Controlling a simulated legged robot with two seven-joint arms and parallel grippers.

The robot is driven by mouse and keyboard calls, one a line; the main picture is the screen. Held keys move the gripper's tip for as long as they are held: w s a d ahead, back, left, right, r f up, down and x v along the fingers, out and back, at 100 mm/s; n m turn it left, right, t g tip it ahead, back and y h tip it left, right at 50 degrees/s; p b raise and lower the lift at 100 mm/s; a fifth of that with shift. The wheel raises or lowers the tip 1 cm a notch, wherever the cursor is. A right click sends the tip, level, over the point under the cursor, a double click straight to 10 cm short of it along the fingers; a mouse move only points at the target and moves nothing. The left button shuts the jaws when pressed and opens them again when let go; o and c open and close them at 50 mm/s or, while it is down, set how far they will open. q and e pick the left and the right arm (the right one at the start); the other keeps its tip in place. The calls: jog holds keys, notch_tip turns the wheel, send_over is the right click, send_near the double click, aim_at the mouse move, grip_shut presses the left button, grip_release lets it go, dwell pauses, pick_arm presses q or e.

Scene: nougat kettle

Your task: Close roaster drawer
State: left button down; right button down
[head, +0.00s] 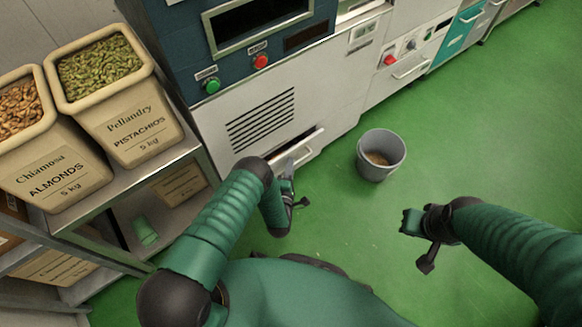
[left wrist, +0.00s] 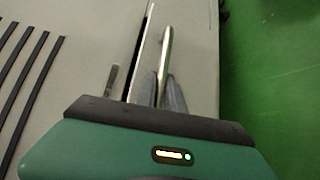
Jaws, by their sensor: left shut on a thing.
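The roaster drawer (head: 310,147) is low on the roaster's pale front, to the right of the vent slots. It stands slightly out, with a dark gap along its top edge. In the left wrist view, the gap and the thin drawer front (left wrist: 147,35) show beside the bar handle (left wrist: 166,45). My left gripper (head: 288,178) is at the drawer, its fingers (left wrist: 163,85) shut on the handle. My arm hides part of the drawer's left side in the head view. My right gripper (head: 412,243) is open and empty above the green floor.
A grey bin (head: 380,156) with brown matter inside stands on the floor right of the drawer. A shelf (head: 150,180) with tubs of almonds (head: 50,175) and pistachios (head: 130,125) is at the left. The roaster (head: 255,75) has green and red buttons. Floor at right is clear.

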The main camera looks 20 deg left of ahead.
pick_arm(q)
jog(key=w+a, duration=0.1)
jog(key=a, duration=0.2)
jog(key=shift+w+f, duration=0.2)
jog(key=shift+w, duration=0.2)
jog(key=c, duration=1.7)
grip_release()
jog(key=shift+w+r, duration=0.1)
pick_arm(e)
jog(key=shift+f, duration=0.25)
pick_arm(q)
jog(key=shift+r, duration=0.1)
